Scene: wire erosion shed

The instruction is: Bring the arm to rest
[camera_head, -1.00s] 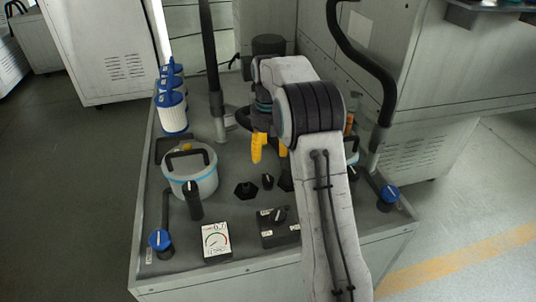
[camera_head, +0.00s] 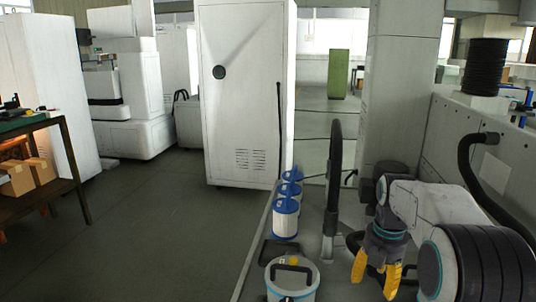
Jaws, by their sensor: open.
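My gripper (camera_head: 376,279) hangs at the lower right, with its two yellow fingers pointing down and spread apart. It is open and nothing shows between the fingers. My white and grey arm reaches in from the right edge, with a black ribbed section nearest the camera. The gripper is above the grey bench top (camera_head: 318,258), to the right of the lidded pot (camera_head: 292,287). I cannot tell its height above the bench.
A black hose (camera_head: 334,185) stands upright left of my gripper. Several white and blue filter cartridges (camera_head: 286,218) line the bench's left edge. A tall white cabinet (camera_head: 243,95) stands behind. Open floor (camera_head: 160,230) lies to the left, with a dark table (camera_head: 58,160) holding cardboard boxes (camera_head: 18,178).

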